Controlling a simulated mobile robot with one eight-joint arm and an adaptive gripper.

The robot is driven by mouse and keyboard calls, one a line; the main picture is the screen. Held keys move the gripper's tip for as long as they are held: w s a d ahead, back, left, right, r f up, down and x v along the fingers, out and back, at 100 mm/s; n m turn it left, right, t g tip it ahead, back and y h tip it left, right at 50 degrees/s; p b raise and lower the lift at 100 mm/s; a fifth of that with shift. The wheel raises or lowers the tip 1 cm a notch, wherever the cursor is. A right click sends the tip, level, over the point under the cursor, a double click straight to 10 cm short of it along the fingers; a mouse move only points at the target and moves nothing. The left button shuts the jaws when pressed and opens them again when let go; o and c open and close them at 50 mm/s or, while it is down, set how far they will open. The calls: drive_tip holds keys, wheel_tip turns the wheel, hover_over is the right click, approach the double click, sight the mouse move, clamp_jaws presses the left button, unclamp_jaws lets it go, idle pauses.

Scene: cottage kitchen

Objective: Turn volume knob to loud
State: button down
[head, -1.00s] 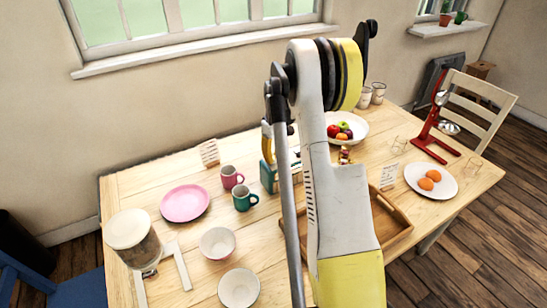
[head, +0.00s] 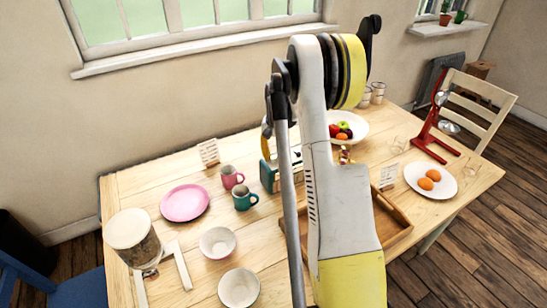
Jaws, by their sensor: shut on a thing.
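A teal box that looks like a radio (head: 268,176) stands on the table, just left of my arm. Its right part is behind the arm, and I cannot make out a volume knob or its setting. My own white and yellow arm rises through the middle of the head view and bends over the table. A small yellow piece, probably part of my arm, shows just above the teal box. My gripper is hidden behind the arm links, so I cannot see its fingers or what they touch.
Near the box stand a pink mug (head: 231,177), a green mug (head: 244,198) and a small card (head: 208,153). A pink plate (head: 185,203), two bowls and a cylindrical dispenser (head: 132,232) are left. A wooden tray (head: 398,237), fruit bowl (head: 359,123) and red juicer (head: 428,138) are right.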

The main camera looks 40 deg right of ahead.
sight(274, 158)
drive_tip(key=m, duration=0.5)
drive_tip(key=shift+m, duration=0.3)
drive_tip(key=m, duration=0.5)
drive_tip(key=shift+h, duration=0.3)
drive_tip(key=shift+m, duration=0.3)
drive_tip(key=c, duration=1.2)
unclamp_jaws()
drive_tip(key=r, duration=1.2)
drive_tip(key=shift+s+a, duration=0.15)
drive_tip(key=shift+s, duration=0.2)
